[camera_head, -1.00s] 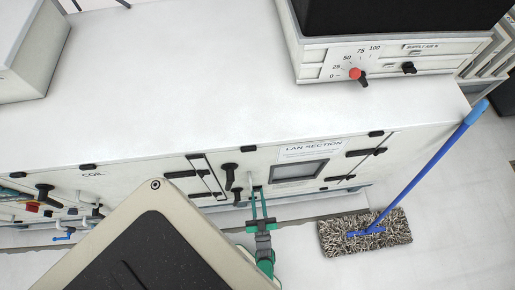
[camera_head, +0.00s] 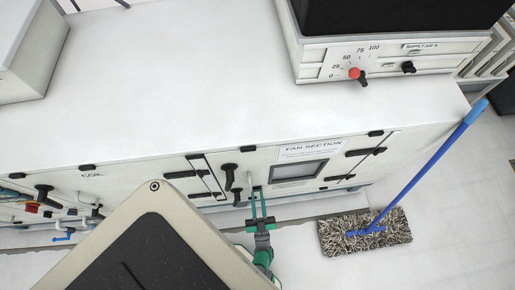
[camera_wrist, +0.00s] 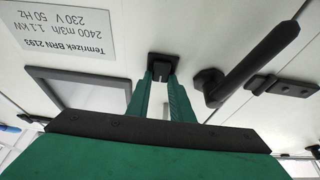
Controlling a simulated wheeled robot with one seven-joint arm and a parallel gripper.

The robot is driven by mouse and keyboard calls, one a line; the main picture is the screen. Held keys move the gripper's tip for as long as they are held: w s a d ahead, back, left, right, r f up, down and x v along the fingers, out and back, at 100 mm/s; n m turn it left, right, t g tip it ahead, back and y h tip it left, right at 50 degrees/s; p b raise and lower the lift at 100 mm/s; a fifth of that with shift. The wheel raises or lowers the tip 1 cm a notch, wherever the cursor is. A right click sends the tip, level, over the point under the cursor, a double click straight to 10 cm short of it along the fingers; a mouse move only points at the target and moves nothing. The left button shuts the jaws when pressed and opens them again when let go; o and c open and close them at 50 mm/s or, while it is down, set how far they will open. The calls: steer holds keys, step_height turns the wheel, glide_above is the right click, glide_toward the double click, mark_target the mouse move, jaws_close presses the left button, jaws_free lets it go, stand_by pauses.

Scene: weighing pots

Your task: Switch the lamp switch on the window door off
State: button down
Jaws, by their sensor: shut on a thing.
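The window door (camera_head: 300,150) is the fan section panel on the front of the white unit, with a dark-framed window (camera_head: 298,171). The window also shows in the wrist view (camera_wrist: 92,92). The lamp switch (camera_wrist: 163,63) is a small black block on the door, between the window and a black handle (camera_wrist: 262,62). My gripper (camera_wrist: 161,80) has its two green fingers closed on the switch. In the head view my gripper (camera_head: 257,191) reaches the door just left of the window; the switch is too small or hidden there. Whether the switch is on or off cannot be told.
Black handles (camera_head: 230,176) and latches stand out around the door. A mop (camera_head: 365,231) with a blue pole leans at the right over the floor. A control box with a red knob (camera_head: 354,73) sits on the unit's top. The rest of the top is largely clear.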

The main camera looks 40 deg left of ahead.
steer(key=shift+d+r, duration=0.1)
steer(key=shift+d, duration=0.1)
steer(key=c, duration=1.7)
jaws_free()
steer(key=shift+o, duration=0.7)
steer(key=shift+a, duration=0.1)
steer(key=s+d, duration=0.8)
steer(key=d, duration=0.2)
steer(key=shift+s+f, duration=0.2)
steer(key=shift+s, duration=0.15)
